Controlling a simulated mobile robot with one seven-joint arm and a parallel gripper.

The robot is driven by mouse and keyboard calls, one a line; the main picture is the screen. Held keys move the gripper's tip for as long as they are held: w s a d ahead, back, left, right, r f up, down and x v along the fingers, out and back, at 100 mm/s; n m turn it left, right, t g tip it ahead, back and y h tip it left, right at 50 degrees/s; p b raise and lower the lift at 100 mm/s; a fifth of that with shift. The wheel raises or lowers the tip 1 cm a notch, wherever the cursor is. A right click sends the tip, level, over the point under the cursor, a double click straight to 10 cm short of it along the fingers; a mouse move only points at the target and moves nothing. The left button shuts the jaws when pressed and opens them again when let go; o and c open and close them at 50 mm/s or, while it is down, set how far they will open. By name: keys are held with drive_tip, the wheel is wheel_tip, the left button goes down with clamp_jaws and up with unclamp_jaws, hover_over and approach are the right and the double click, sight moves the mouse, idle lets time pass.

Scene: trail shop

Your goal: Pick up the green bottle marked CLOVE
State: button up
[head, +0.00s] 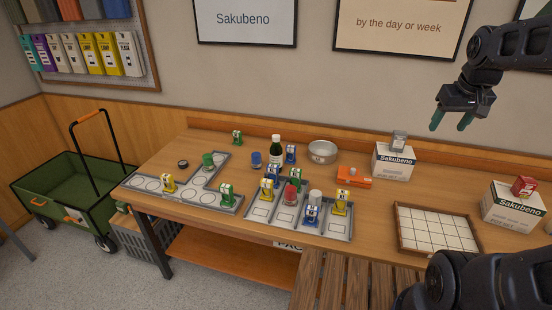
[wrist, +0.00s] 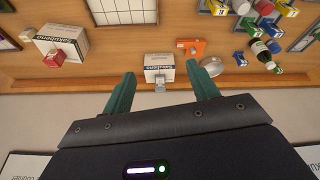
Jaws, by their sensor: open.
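A dark green bottle (head: 276,150) with a white cap and pale label stands upright near the back middle of the table. It also shows at the right of the wrist view (wrist: 259,48). Smaller green items stand around it: one at the back (head: 237,137), a round one (head: 207,160) on the left tray, one at that tray's front (head: 227,194) and one behind the middle tray (head: 295,175). No CLOVE marking is readable on any of them. My gripper (head: 450,121) is open and empty, raised high at the right, well away from the bottle. Its green fingers (wrist: 160,75) are spread apart.
A steel bowl (head: 322,152) and orange box (head: 354,176) stand right of the bottle. A grey divided tray (head: 262,214) holds several coloured items in front. White Sakubeno boxes (head: 394,163) (head: 512,208) and a gridded tray (head: 437,229) occupy the right. A green cart (head: 65,190) stands left.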

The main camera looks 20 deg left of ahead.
drive_tip(key=w+a+r+n+g, duration=0.15)
drive_tip(key=w+a+n, duration=0.25)
drive_tip(key=w+a, duration=0.75)
drive_tip(key=n+g, duration=0.3)
drive_tip(key=n, duration=0.8)
hover_over(276, 136)
wheel_tip(276, 136, down, 20)
drive_tip(key=shift+a+f+t, duration=0.25)
drive_tip(key=shift+a+f, duration=0.05)
drive_tip(key=shift+f, duration=0.3)
drive_tip(key=f, duration=1)
drive_tip(key=shift+d, duration=0.3)
drive_tip(key=shift+c, duration=0.2)
clamp_jaws()
